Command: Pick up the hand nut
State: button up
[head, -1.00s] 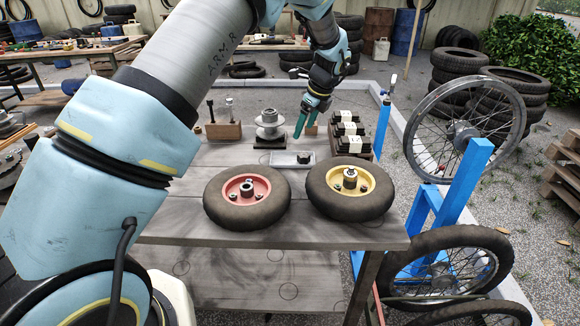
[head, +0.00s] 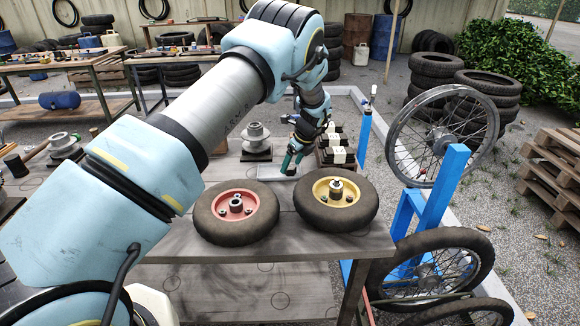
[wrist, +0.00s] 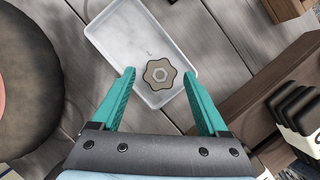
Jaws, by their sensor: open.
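The hand nut (wrist: 160,73) is a small lobed brownish knob with a hexagonal centre. It lies in a shallow white tray (wrist: 125,35), towards one end of it. My gripper (wrist: 159,75) is open, with one teal finger on each side of the nut in the wrist view. Gaps show between the nut and both fingers, and nothing is held. How high the fingertips are above the tray is hard to tell. In the head view my gripper (head: 292,162) is low over the tray, and the nut cannot be made out there.
A red-hubbed wheel (head: 235,212) and a yellow-hubbed wheel (head: 336,199) lie on the bench in front of the tray. A wooden holder with black-and-white blocks (head: 336,150) stands close to the right. A grey spool-like part (head: 256,140) stands behind left.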

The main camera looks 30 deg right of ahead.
jog(key=shift+w+f, duration=0.2)
jog(key=shift+f, duration=0.35)
jog(key=c, duration=1.1)
